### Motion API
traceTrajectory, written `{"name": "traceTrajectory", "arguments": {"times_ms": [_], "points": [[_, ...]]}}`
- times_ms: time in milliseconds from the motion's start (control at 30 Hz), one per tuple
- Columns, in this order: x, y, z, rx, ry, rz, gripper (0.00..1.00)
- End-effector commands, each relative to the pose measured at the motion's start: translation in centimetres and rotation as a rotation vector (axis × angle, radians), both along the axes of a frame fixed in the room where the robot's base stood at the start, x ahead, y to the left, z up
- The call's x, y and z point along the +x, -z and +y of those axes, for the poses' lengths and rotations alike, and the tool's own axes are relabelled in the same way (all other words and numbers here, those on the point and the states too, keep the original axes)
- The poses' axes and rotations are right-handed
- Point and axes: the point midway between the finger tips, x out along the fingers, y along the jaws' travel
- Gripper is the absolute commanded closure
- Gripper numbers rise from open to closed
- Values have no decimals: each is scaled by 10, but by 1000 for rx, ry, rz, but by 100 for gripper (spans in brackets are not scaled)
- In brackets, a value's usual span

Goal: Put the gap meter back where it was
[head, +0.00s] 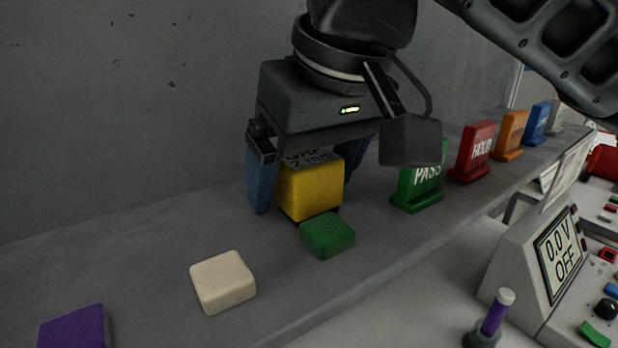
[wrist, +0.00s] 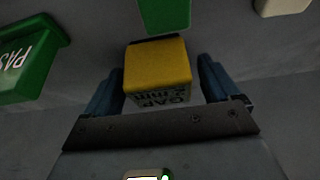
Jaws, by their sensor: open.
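The gap meter is a yellow block (head: 312,188) with a grey face lettered "GAP" and "2 mm". It rests on the grey shelf (head: 130,245), close behind a small green block (head: 328,236). My gripper (head: 305,195) is open and lowered around the meter, with one blue finger on each side. In the wrist view the yellow meter (wrist: 157,68) sits between the open fingers (wrist: 160,90), with a visible gap on each side. Its underside is hidden.
A cream block (head: 223,282) and a purple block (head: 76,328) lie to the left. The green PASS sign (head: 418,190) and red HOLD sign (head: 473,152) stand to the right, with orange and blue signs beyond. A meter console reading "0.0 V OFF" (head: 558,255) stands below the shelf edge.

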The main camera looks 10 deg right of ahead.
Motion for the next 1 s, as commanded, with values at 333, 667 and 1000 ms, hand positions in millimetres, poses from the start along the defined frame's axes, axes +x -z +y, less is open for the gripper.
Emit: {"name": "traceTrajectory", "arguments": {"times_ms": [333,667,1000], "points": [[0,0,0,0,0,0,32],[0,0,0,0,0,0,63],[0,-1,0,0,0,-1,77]]}}
